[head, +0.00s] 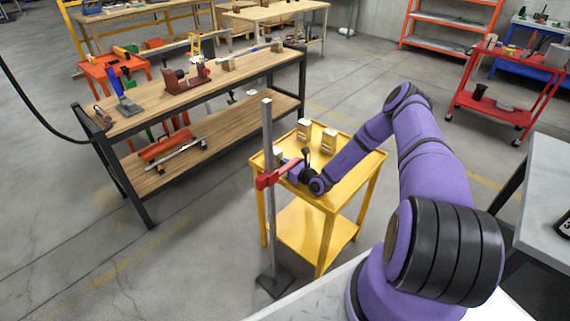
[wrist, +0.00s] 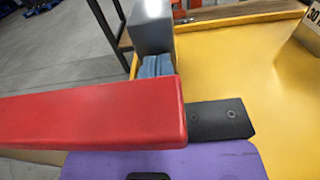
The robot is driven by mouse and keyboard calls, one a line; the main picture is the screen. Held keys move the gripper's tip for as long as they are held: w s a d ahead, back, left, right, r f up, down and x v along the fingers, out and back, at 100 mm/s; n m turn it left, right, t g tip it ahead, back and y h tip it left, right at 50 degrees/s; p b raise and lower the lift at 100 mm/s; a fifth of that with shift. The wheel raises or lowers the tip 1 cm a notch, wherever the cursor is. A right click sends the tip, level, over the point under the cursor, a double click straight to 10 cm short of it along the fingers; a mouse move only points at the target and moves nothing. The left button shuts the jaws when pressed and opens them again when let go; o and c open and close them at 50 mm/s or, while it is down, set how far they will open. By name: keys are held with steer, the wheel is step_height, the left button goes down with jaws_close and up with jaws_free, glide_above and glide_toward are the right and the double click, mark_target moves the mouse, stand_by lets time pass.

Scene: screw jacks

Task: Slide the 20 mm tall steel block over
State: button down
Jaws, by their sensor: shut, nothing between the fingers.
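A plain grey steel block (wrist: 151,27) stands at the left edge of the yellow cart top in the wrist view; in the head view it is a small grey patch (head: 278,155) beside the post. Its height marking is not visible. My gripper (wrist: 157,66) is shut and empty, its bluish fingertips right at the near face of the block; I cannot tell whether they touch it. In the head view my gripper (head: 286,168) is low over the cart's left side, partly behind a red bar. The red bar (wrist: 90,117) hides much of my fingers in the wrist view.
A grey upright post (head: 267,135) with the red bar (head: 277,174) stands at the cart's left side, close to my gripper. The cart's middle and right are clear. A wooden workbench (head: 185,98) is to the left.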

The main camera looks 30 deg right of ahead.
steer(key=v, duration=1)
steer(key=shift+s, duration=0.1)
steer(key=shift+s+d, duration=0.1)
